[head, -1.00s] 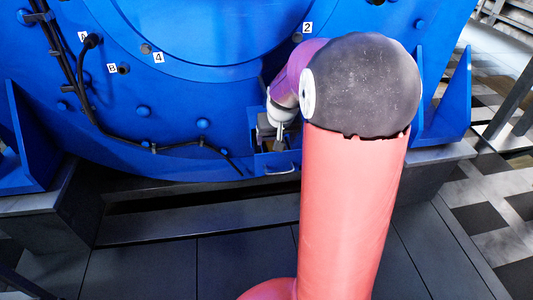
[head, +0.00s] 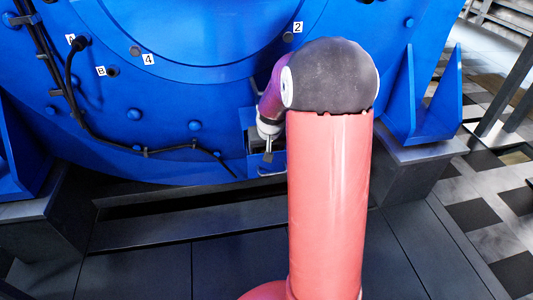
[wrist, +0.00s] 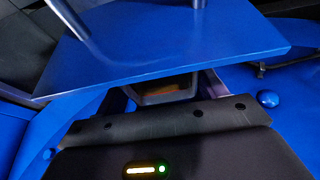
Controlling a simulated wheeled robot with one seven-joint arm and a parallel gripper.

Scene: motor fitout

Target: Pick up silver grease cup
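My gripper (head: 268,156) points down at the small blue box with a silver handle (head: 271,173), low on the blue motor housing. It appears small there, and the gap between its fingers cannot be made out. In the wrist view, the blue box's panel (wrist: 165,50) with two silver posts crosses the top. Behind the panel, a grey-rimmed opening (wrist: 165,95) shows a little orange inside. My dark gripper body fills the bottom of that view, with no clear fingertips. I cannot make out a silver grease cup in either view.
The large blue motor housing (head: 190,60) has numbered and lettered bolt holes, and a black cable (head: 110,145) runs along it. A blue bracket (head: 425,105) stands at the right. Dark floor panels (head: 150,270) lie in front.

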